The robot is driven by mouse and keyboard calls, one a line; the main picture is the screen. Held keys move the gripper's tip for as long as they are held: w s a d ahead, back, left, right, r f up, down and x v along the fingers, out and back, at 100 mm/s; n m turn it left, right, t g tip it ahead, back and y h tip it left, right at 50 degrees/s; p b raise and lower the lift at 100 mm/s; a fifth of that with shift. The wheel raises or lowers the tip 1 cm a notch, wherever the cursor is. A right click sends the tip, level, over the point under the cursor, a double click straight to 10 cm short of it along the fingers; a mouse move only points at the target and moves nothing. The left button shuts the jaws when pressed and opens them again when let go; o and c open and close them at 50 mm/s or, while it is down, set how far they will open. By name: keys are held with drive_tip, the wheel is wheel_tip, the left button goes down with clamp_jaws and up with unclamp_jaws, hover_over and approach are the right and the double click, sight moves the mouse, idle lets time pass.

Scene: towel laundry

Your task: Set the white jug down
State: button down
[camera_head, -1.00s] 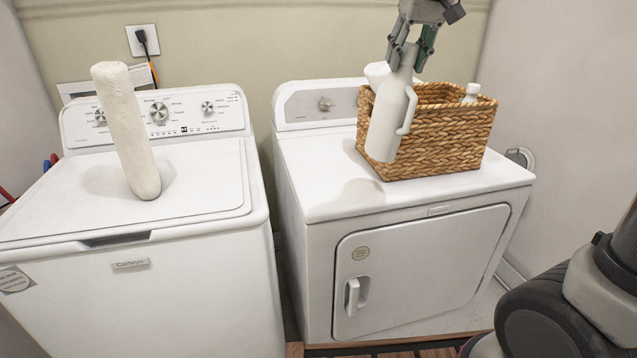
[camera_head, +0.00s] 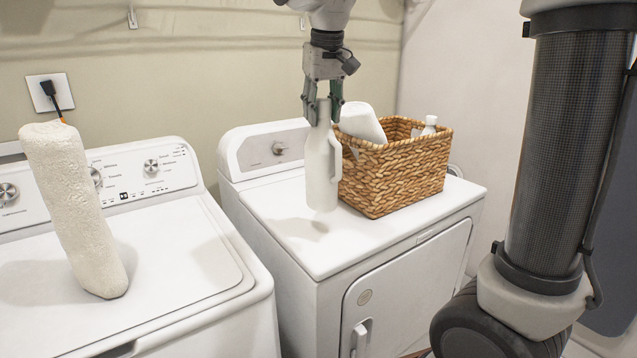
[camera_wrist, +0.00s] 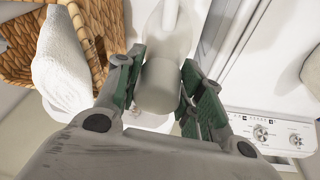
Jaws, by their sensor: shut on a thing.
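The white jug (camera_head: 321,172) is upright with its handle on the right. My gripper (camera_head: 322,108) is shut on its top, coming from above. The jug is over the white dryer's top (camera_head: 300,237), left of the wicker basket. Its base seems a little above the surface, with a shadow below. In the wrist view the jug (camera_wrist: 166,50) sits between the green-padded fingers of my gripper (camera_wrist: 162,82). Its handle points away toward the top of that view.
The wicker basket (camera_head: 385,190) on the dryer holds a rolled white towel (camera_head: 362,122) and a small white bottle (camera_head: 430,126). A washer (camera_head: 170,260) with a standing rolled towel (camera_head: 75,210) is at left. The dryer top's front left is clear.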

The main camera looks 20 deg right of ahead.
sight(322, 143)
wheel_tip(322, 143, down, 7)
drive_tip(key=shift+f, duration=0.35)
idle(0.3)
drive_tip(key=c, duration=0.9)
unclamp_jaws()
drive_tip(key=v, duration=1.2)
drive_tip(key=shift+m+t, duration=0.6)
drive_tip(key=shift+m, duration=0.1)
drive_tip(key=s+d+f, duration=0.4)
drive_tip(key=s+d, duration=0.1)
drive_tip(key=s, duration=0.2)
drive_tip(key=s+d+f, duration=0.5)
drive_tip(key=s, duration=0.3)
drive_tip(key=s+d+f, duration=0.5)
drive_tip(key=s, duration=0.3)
drive_tip(key=shift+f, duration=0.25)
